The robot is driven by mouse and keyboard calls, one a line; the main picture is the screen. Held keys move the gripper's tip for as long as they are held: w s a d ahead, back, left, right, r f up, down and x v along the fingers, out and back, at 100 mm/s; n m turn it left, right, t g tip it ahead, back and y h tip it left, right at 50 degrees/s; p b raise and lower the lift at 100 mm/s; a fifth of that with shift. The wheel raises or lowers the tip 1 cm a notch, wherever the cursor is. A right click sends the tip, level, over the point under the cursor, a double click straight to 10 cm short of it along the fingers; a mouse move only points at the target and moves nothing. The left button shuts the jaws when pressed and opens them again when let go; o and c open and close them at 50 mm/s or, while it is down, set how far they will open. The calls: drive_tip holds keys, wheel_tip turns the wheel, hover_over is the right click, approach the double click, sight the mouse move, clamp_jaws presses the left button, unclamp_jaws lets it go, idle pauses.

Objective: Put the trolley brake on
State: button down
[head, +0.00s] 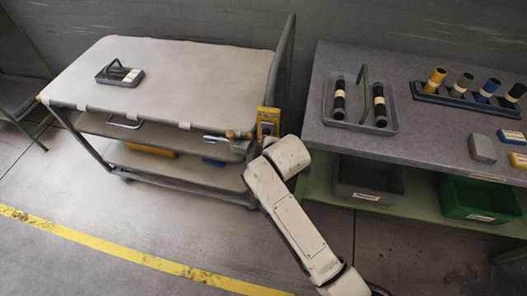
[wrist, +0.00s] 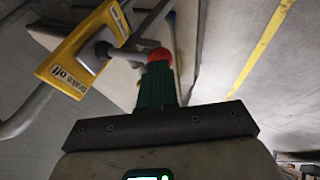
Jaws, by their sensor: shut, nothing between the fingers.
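The trolley (head: 190,70) stands at the left of the head view, with a grey top and lower shelves. A yellow brake plate (head: 267,122) is at its right end, and it also shows in the wrist view (wrist: 62,68). "Brake off" is readable at the plate's near end; the lettering at its other end is too small to read. A grey brake lever (wrist: 120,52) with a red knob (wrist: 159,54) comes from the plate. My gripper (wrist: 157,68) is shut and empty, its green fingertips at the knob; I cannot tell whether they touch.
A small tray (head: 120,75) lies on the trolley top. A grey bench (head: 430,140) on the right holds a tray (head: 360,123) with dark cylinders and a rack of coloured cylinders (head: 465,100). Bins sit under it. The floor in front is clear, with a yellow line (head: 130,253).

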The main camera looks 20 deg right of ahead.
drive_tip(key=shift+f+n+t+h+b, duration=0.15)
drive_tip(key=shift+f+t+h+b, duration=0.2)
drive_tip(key=shift+f+t+b, duration=0.6)
drive_tip(key=shift+f+n+t+h+b, duration=0.15)
drive_tip(key=shift+f+t+h+b, duration=0.2)
drive_tip(key=shift+f+b, duration=0.7)
drive_tip(key=shift+f, duration=0.3)
drive_tip(key=shift+a+r+p, duration=0.1)
drive_tip(key=shift+p, duration=0.3)
